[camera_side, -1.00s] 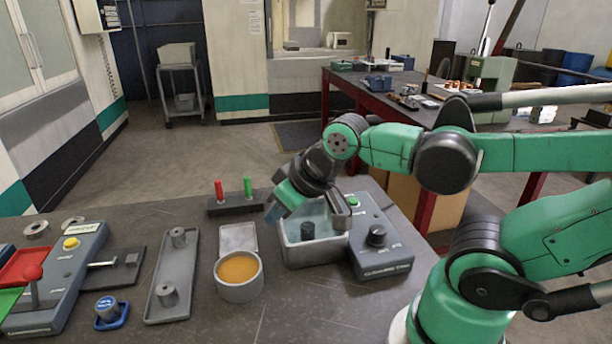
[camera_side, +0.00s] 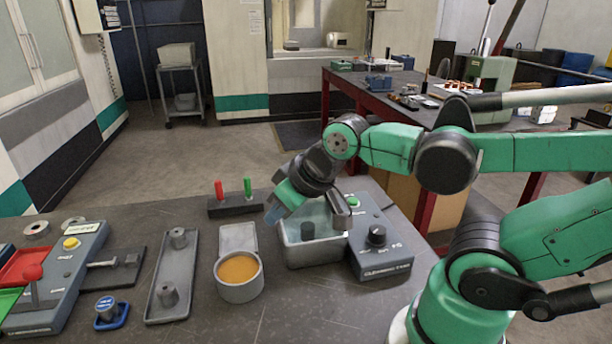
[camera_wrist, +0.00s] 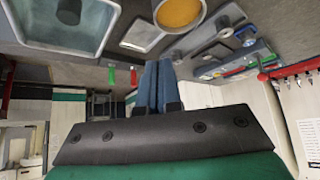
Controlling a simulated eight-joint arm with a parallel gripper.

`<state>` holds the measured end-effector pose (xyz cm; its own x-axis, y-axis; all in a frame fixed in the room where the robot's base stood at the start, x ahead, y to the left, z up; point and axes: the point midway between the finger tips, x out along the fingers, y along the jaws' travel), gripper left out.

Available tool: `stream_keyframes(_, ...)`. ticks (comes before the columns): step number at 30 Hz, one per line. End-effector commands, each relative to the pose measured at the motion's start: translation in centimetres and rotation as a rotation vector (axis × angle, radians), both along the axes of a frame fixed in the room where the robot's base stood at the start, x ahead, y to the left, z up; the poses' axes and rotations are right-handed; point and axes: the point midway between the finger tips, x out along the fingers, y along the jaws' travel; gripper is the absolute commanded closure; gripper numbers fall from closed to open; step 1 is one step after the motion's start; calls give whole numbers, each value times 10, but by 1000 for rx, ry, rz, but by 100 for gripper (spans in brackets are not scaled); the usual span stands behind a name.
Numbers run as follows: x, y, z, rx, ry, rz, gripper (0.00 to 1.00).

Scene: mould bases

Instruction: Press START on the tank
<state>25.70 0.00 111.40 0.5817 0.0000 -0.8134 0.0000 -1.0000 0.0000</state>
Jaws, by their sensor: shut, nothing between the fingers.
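The cleaning tank (camera_side: 320,256) is a grey basin with bluish liquid on the table in the side view; its open basin also fills the upper left of the wrist view (camera_wrist: 103,22). A dark cylinder (camera_side: 307,230) stands in it. The control panel (camera_side: 366,262) on its right carries a green button (camera_side: 353,202) at the back and a black knob (camera_side: 376,235) nearer the front. My gripper (camera_side: 272,214) is above the tank's back left side, tilted down to the left. Its blue fingers (camera_wrist: 155,82) are shut and empty, apart from the button.
A holder with a red and a green peg (camera_side: 235,205) stands behind. A round pot of orange material (camera_side: 239,270), a grey plate with two posts (camera_side: 160,292), a blue-based stamp (camera_side: 108,313) and a panel with a yellow button (camera_side: 71,243) lie left.

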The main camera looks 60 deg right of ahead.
Motion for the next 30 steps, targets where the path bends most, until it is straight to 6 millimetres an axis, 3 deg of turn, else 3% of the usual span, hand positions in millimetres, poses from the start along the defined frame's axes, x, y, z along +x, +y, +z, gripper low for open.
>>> stream_keyframes(16,0,0,0,1,0,-1,100)
stream_keyframes(20,3,-9,1,19,-7,-55,100)
stream_keyframes(23,8,-31,3,67,-27,-188,100)
stream_keyframes(30,11,-126,10,254,-145,-715,100)
